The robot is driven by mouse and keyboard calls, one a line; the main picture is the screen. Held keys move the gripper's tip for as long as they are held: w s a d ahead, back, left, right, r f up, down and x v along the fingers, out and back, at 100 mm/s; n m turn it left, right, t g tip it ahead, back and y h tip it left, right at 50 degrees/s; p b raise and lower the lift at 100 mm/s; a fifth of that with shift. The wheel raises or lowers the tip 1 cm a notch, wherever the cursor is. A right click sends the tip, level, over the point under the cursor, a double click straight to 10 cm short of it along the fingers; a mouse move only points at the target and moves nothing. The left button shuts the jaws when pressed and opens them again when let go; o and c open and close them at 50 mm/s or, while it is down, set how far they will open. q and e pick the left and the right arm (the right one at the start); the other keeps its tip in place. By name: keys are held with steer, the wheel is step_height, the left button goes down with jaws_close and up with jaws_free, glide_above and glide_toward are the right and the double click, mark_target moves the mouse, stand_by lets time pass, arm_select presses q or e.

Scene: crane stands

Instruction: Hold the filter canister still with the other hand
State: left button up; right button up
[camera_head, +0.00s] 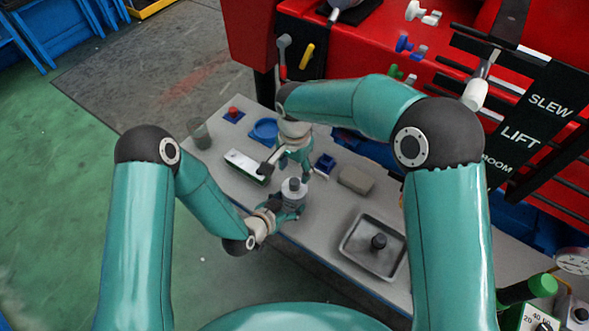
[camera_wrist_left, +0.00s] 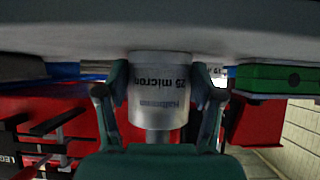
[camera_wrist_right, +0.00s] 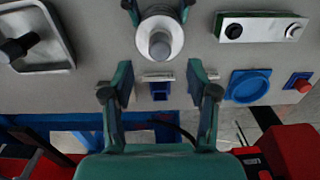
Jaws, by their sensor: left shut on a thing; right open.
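The filter canister (camera_head: 293,188) is a silver cylinder with a narrower top, upright over the near edge of the grey bench. In the left wrist view the canister (camera_wrist_left: 158,95) shows dark lettering, "25 micron", upside down. My left gripper (camera_head: 287,204) is shut around it, one finger on each side. In the right wrist view the canister (camera_wrist_right: 158,38) is seen from above, between the left fingers. My right gripper (camera_wrist_right: 157,78) is open and empty, above the bench just beyond the canister and apart from it.
A small blue block (camera_head: 325,163) and a grey block (camera_head: 357,180) lie right of the grippers. A metal tray (camera_head: 350,245) holds a dark knobbed part. A white box (camera_head: 246,163), blue dish (camera_head: 264,130) and red button (camera_head: 233,113) are left. A red machine (camera_head: 370,40) stands behind.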

step_height(320, 180, up, 11)
stand_by(0.3)
arm_select(q)
steer(key=o, duration=1.5)
steer(key=shift+c, duration=0.2)
arm_select(e)
steer(key=shift+f, duration=0.1)
